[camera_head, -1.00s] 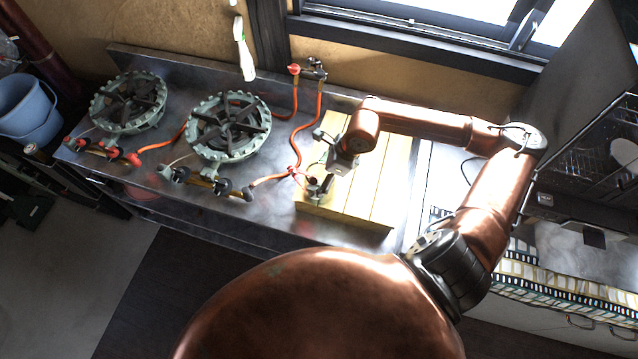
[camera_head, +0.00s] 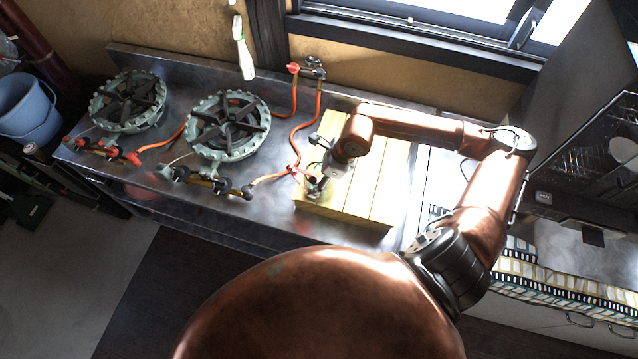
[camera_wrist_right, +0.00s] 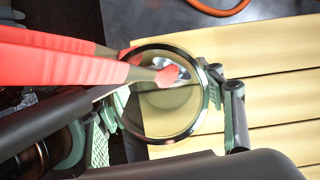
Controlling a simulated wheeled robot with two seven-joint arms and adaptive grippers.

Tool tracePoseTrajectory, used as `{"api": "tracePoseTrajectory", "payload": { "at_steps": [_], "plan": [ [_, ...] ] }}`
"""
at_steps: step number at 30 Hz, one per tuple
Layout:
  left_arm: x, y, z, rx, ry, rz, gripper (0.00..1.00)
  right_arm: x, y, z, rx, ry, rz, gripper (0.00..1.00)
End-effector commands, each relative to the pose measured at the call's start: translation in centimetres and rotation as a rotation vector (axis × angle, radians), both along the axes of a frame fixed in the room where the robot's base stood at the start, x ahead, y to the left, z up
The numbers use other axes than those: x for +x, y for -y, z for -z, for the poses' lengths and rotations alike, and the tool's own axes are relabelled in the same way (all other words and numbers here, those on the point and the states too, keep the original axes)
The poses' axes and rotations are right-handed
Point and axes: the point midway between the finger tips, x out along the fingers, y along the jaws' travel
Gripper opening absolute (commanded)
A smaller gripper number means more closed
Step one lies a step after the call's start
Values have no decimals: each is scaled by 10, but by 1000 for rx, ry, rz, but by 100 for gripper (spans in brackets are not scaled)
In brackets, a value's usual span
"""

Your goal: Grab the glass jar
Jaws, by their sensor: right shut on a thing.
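The glass jar (camera_wrist_right: 165,112) shows in the wrist view as a round, clear mouth with a dark rim, seen from above. My right gripper (camera_wrist_right: 163,104) is shut on it, with one finger pad on each side. Two red handles (camera_wrist_right: 62,62) with metal ends cross over the jar's mouth; I cannot tell whether they stand in it. In the head view my right gripper (camera_head: 318,182) is low at the left edge of the yellow wooden board (camera_head: 370,192), and the jar is small and mostly hidden there. My left gripper is not in view.
Two green-grey gas burners (camera_head: 228,125) with orange hoses (camera_head: 308,125) stand left of the board on the metal counter (camera_head: 262,215). A spray bottle (camera_head: 243,50) is by the back wall. A dark rack (camera_head: 592,150) is at the right.

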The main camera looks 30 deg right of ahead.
Motion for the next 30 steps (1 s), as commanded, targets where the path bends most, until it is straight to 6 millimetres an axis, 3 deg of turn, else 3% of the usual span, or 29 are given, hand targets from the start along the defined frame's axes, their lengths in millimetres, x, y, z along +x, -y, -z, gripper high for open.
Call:
{"api": "tracePoseTrajectory", "payload": {
  "at_steps": [9, 20, 30],
  "plan": [
    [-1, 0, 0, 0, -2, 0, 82, -1, 0, 0, 1, -2, 0, 25],
    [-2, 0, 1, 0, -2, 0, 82, 1, 0, -5, 1, 1, 0, 25],
    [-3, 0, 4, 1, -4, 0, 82, -3, 0, -38, -1, 5, -2, 25]
  ]
}}
